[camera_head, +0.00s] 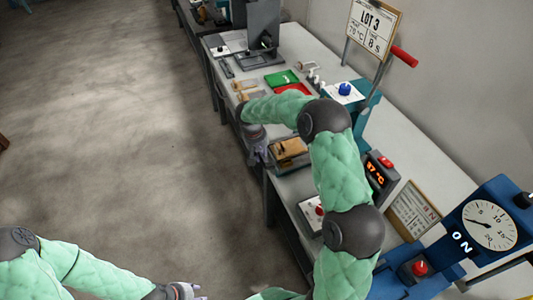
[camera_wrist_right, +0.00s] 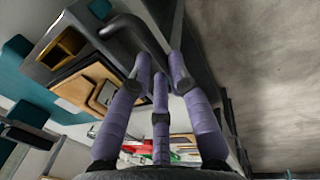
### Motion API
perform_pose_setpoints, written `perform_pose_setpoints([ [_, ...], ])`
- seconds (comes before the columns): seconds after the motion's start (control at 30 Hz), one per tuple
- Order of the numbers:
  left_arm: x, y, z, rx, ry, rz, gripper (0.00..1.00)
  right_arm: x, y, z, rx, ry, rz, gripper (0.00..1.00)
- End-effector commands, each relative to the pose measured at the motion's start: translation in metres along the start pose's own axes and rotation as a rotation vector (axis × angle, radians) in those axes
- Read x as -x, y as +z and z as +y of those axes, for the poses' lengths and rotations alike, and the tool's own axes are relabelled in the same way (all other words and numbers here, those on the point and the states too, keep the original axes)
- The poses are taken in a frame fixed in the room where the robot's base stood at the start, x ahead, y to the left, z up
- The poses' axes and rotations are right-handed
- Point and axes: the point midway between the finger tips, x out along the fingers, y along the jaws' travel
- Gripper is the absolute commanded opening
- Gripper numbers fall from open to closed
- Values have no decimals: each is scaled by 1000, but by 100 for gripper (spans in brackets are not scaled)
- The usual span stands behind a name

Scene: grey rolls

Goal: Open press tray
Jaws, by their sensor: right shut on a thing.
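The press tray (camera_head: 277,163) is a dark shallow drawer at the front edge of the bench, with a tan-brown piece (camera_head: 290,148) in it. In the wrist view the tray (camera_wrist_right: 60,68) is at upper left, with a dark bar handle (camera_wrist_right: 125,28) on its front. My right gripper (camera_head: 257,156) is at the tray's front, and its purple fingers (camera_wrist_right: 160,68) are shut on the handle. My right arm hides much of the teal press (camera_head: 368,108). My left gripper (camera_head: 186,291) is low at the bottom edge, away from the bench, its fingers partly cut off.
A display (camera_head: 377,172) with a red button stands right of my arm. A blue gauge box (camera_head: 488,222) is at lower right. A LOT 3 sign (camera_head: 373,28) stands behind the press. Green (camera_head: 281,78) and red trays lie farther along the bench. The floor at left is clear.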

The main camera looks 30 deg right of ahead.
Motion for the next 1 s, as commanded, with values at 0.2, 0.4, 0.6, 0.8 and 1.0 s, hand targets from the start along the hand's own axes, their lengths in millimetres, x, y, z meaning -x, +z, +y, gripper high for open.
perform_pose_setpoints([
  [0.2,0,0,0,0,0,0,40,0,0,-1,0,0,-1,0],
  [0.4,0,0,0,0,0,0,40,0,0,-1,0,0,-1,30],
  [0.6,0,0,0,0,0,0,40,0,0,-1,0,0,0,30],
  [0.8,0,0,0,0,0,0,40,9,0,-1,0,0,1,30],
  [1.0,0,0,0,0,0,0,40,43,-2,0,-1,0,5,30],
])
